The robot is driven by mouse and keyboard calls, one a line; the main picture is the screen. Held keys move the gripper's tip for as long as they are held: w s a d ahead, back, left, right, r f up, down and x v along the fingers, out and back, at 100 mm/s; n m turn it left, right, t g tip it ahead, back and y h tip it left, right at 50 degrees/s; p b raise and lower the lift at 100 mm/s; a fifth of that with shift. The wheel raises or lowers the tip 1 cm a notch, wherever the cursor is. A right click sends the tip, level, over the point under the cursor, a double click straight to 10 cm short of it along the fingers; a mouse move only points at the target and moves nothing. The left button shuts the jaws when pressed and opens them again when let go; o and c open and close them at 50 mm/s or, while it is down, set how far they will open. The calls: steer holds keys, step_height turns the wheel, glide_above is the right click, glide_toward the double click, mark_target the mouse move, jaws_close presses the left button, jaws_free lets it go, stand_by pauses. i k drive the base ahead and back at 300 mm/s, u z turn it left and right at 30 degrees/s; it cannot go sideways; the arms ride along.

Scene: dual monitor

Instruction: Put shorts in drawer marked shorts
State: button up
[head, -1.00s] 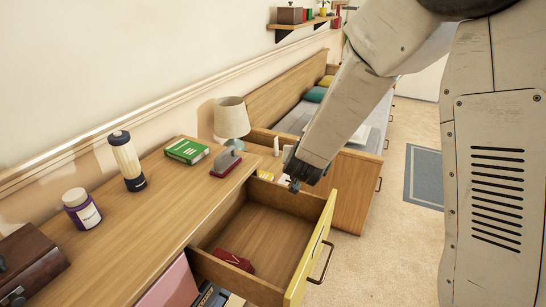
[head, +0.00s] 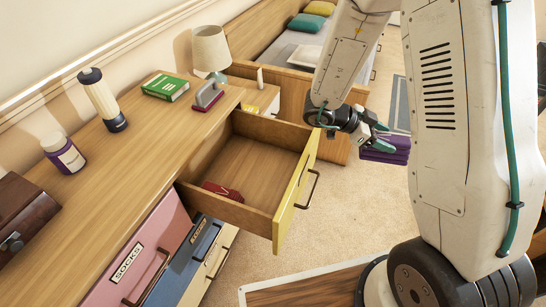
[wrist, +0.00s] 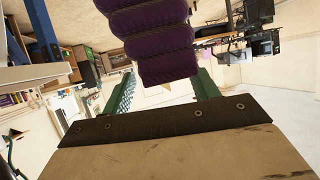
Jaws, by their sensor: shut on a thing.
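My gripper (head: 376,138) is shut on a folded dark purple cloth (head: 388,150), which looks like the shorts. It holds the cloth in the air to the right of the open yellow-fronted drawer (head: 291,205). In the wrist view the purple cloth (wrist: 150,45) hangs between the green fingers (wrist: 165,90). The drawer is pulled far out, and a dark red folded item (head: 222,191) lies at its near left inside. The rest of its floor is bare. Any label on the yellow front cannot be read from here.
Below are a pink drawer marked SOCKS (head: 135,250) and a blue drawer (head: 190,262). The dresser top (head: 130,145) carries a lamp (head: 211,50), a green book (head: 165,86), a bottle (head: 101,100) and a purple jar (head: 63,155). A bed stands behind. Carpet is clear right of the drawer.

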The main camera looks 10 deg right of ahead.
mark_target(264, 189)
steer(key=z, duration=0.9)
steer(key=i, duration=0.35)
steer(key=u, duration=2.1)
